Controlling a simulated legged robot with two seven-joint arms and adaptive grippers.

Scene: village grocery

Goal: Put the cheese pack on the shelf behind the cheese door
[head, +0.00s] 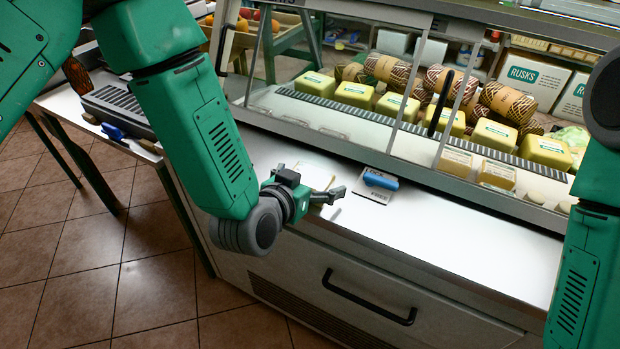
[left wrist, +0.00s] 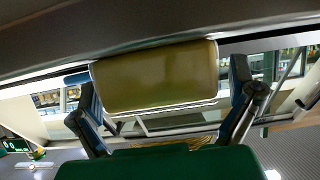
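My left gripper (head: 328,200) is low over the white counter in front of the glass case. In the left wrist view, a yellow cheese pack (left wrist: 155,76) lies between its open fingers (left wrist: 165,100); the left finger is close to the pack, and a small gap shows at the right one. In the head view a pale pack-like shape (head: 318,177) is just behind this gripper, partly hidden. The case has glass doors with black handles; one handle (head: 440,103) is in front of the cheese shelf (head: 335,104). My right gripper is out of view.
Several yellow cheese packs (head: 397,106) stand in a row inside the case, with patterned rolls (head: 505,100) behind. A card with a blue object (head: 380,182) lies on the counter to the right of my left gripper. The counter right of it (head: 470,225) is clear.

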